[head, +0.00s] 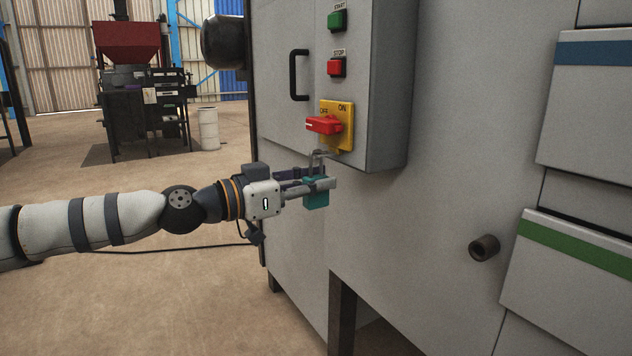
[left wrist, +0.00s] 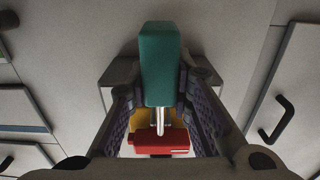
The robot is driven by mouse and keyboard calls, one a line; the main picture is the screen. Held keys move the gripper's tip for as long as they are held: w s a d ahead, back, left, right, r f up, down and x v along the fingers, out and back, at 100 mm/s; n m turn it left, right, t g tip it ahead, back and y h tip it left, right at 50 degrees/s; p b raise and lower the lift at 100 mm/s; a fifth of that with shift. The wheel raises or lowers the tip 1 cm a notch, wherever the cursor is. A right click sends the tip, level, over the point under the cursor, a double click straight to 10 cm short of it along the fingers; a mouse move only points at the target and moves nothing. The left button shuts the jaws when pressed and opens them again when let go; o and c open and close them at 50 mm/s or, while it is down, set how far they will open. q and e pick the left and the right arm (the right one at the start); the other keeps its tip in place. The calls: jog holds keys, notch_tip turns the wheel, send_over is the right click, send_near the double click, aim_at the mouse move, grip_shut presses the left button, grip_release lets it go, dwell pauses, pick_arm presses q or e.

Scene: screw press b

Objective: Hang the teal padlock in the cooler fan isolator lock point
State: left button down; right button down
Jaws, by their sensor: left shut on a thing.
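The teal padlock (head: 316,201) hangs upright in my left gripper (head: 322,187), which is shut on its body. Its grey shackle (head: 318,158) points up, just below the yellow isolator plate (head: 341,138). The red isolator handle (head: 323,125) lies sideways, pointing toward OFF. In the left wrist view the padlock (left wrist: 160,65) sits between my fingers, with the shackle (left wrist: 160,122) pointing at the red handle (left wrist: 158,141). The lock point is small and partly hidden by the shackle. I cannot tell whether the shackle passes through it. My right gripper is out of view.
The isolator is on a grey control box (head: 385,90) with a green START button (head: 337,20) and a red STOP button (head: 336,67). A black door handle (head: 299,75) is to its left. A pipe stub (head: 484,247) sticks out at lower right. Open floor lies left.

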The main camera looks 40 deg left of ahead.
pick_arm(q)
jog(key=shift+r, duration=0.1)
jog(key=c, duration=1.4)
grip_release()
jog(key=shift+o, duration=0.2)
jog(key=shift+s, duration=0.1)
jog(key=shift+s+a+f, duration=0.2)
jog(key=shift+s, duration=0.1)
jog(key=v, duration=1.1)
jog(key=shift+r, duration=0.25)
jog(key=shift+s, duration=0.15)
